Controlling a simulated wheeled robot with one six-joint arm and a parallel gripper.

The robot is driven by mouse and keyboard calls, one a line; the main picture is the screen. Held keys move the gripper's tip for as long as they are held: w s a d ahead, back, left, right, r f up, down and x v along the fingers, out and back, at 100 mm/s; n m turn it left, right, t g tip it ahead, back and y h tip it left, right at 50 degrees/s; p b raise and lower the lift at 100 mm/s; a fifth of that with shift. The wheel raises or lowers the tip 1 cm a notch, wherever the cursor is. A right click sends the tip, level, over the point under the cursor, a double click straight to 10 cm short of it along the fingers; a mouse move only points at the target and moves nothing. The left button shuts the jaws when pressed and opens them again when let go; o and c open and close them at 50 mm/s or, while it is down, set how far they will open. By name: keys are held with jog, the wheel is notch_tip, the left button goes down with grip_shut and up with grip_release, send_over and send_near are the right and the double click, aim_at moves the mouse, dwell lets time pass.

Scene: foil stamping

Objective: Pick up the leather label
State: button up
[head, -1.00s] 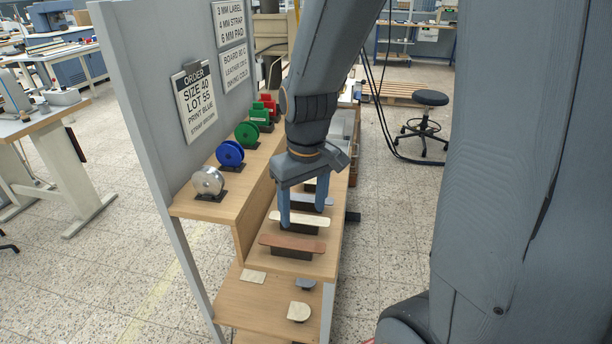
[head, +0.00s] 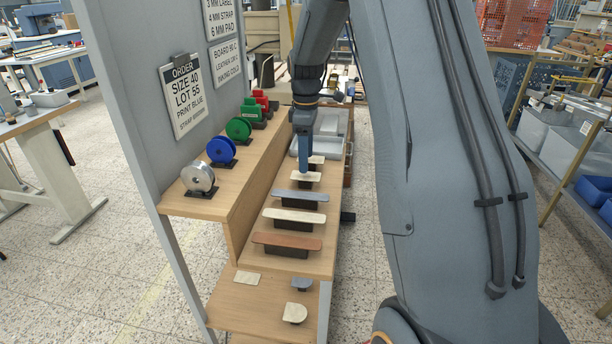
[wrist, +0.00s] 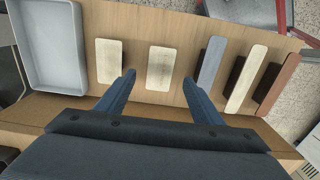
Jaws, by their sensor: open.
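Two small pale rectangular pieces rest side by side on raised dark blocks on the bench's upper board: a nearer one (head: 306,177) and a farther one (head: 317,159). In the wrist view they are the right piece (wrist: 160,69) and the left piece (wrist: 109,61). I cannot tell by look which is the leather label. My gripper (head: 305,168) points down at the nearer piece. In the wrist view its fingers (wrist: 160,78) are spread, one to each side of that right piece, with nothing held. Contact with the piece cannot be told.
Nearer lie a grey strap (head: 299,195), a cream strap (head: 295,215) and a brown strap (head: 287,241). A grey tray (wrist: 45,45) stands beyond the pale pieces. Coloured reels, including a blue one (head: 221,150), line the raised ledge at left. A signboard (head: 188,97) stands behind.

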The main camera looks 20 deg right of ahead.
aim_at(306, 176)
notch_tip(306, 176, down, 4)
jog(key=shift+f+p, duration=0.1)
jog(key=shift+p, duration=0.55)
jog(key=shift+c, duration=0.2)
jog(key=c, duration=1.1)
